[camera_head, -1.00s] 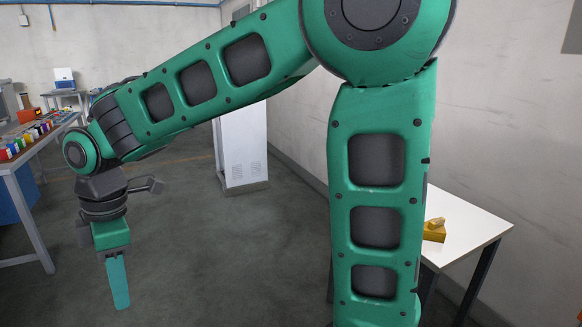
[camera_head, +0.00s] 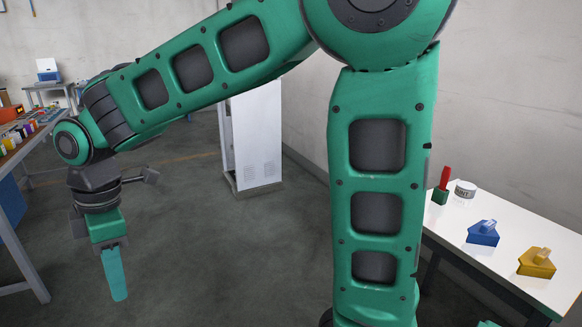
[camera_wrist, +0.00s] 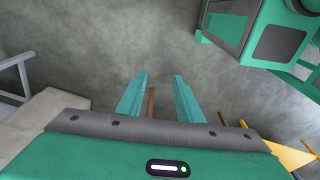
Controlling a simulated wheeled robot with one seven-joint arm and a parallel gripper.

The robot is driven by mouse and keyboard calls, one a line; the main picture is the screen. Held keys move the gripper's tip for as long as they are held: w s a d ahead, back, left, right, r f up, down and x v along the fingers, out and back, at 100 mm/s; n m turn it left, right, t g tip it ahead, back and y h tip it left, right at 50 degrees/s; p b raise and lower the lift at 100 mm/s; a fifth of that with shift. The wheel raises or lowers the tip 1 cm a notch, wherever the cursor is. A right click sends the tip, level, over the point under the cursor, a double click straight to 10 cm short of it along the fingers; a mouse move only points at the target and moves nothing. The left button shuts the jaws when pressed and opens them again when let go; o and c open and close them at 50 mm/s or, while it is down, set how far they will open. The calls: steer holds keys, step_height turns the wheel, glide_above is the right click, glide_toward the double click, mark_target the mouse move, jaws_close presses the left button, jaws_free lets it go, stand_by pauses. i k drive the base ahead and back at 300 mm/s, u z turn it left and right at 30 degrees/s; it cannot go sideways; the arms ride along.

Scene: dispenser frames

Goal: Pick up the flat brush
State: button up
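No flat brush can be made out for certain. A red upright piece (camera_head: 445,178) stands in a small green holder (camera_head: 440,196) at the far left of the white table (camera_head: 500,217) in the head view; I cannot tell whether it is a brush handle. My gripper (camera_head: 118,297) hangs down over bare floor at the left, far from that table.
A white paint can (camera_head: 465,189), a blue dispenser-like block (camera_head: 482,232) and a yellow one (camera_head: 537,262) stand on the white table. A white cabinet (camera_head: 255,140) stands by the wall. A bench (camera_head: 22,152) with several coloured items is at left. The middle floor is clear.

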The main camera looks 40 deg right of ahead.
mark_target(446, 173)
steer(key=i, duration=1.55)
steer(key=z, duration=3.5)
steer(key=i, duration=1.05)
